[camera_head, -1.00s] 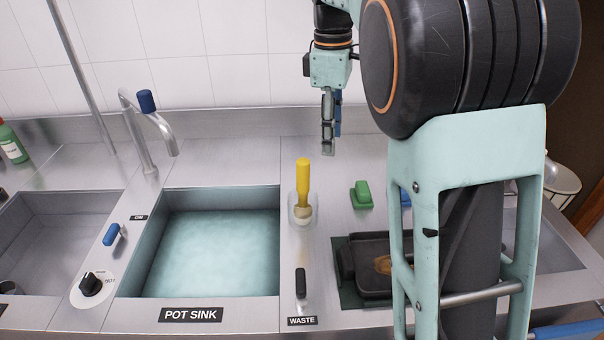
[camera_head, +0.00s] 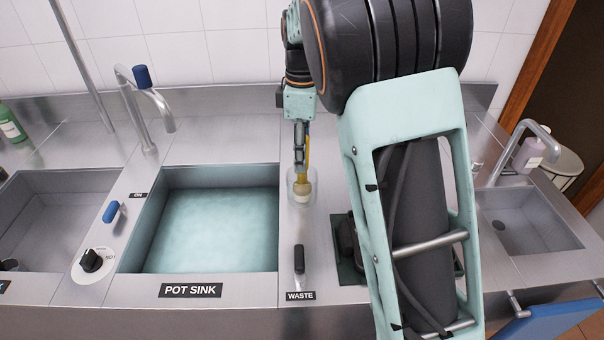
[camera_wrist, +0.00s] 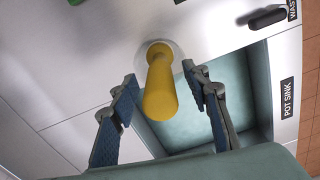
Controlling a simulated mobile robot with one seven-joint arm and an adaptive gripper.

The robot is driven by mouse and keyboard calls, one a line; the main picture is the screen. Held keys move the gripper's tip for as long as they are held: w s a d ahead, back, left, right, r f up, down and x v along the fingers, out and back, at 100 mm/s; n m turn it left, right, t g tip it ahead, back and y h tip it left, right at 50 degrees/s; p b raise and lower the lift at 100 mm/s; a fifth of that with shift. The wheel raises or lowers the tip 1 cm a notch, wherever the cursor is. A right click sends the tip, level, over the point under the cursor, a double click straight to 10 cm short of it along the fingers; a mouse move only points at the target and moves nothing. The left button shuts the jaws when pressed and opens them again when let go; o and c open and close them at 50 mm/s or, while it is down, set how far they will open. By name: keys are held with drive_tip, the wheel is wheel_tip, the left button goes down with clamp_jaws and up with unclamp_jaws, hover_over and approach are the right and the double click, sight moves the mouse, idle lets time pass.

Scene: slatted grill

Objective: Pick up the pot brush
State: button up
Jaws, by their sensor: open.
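The pot brush (camera_head: 307,152) has a yellow handle and stands upright, bristle end down, in a clear round holder (camera_head: 301,190) on the steel counter right of the pot sink. My gripper (camera_head: 300,165) points down at the handle and partly hides it in the head view. In the wrist view the yellow handle (camera_wrist: 160,95) rises between the two blue-padded fingers of my gripper (camera_wrist: 160,105). The fingers are open, with a gap on each side of the handle.
The water-filled pot sink (camera_head: 208,230) lies just left of the brush. A black waste lever (camera_head: 299,258) stands in front of it. My arm hides much of the counter to the right, where another sink (camera_head: 525,225) shows.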

drive_tip(key=shift+f, duration=0.15)
clamp_jaws()
idle(0.4)
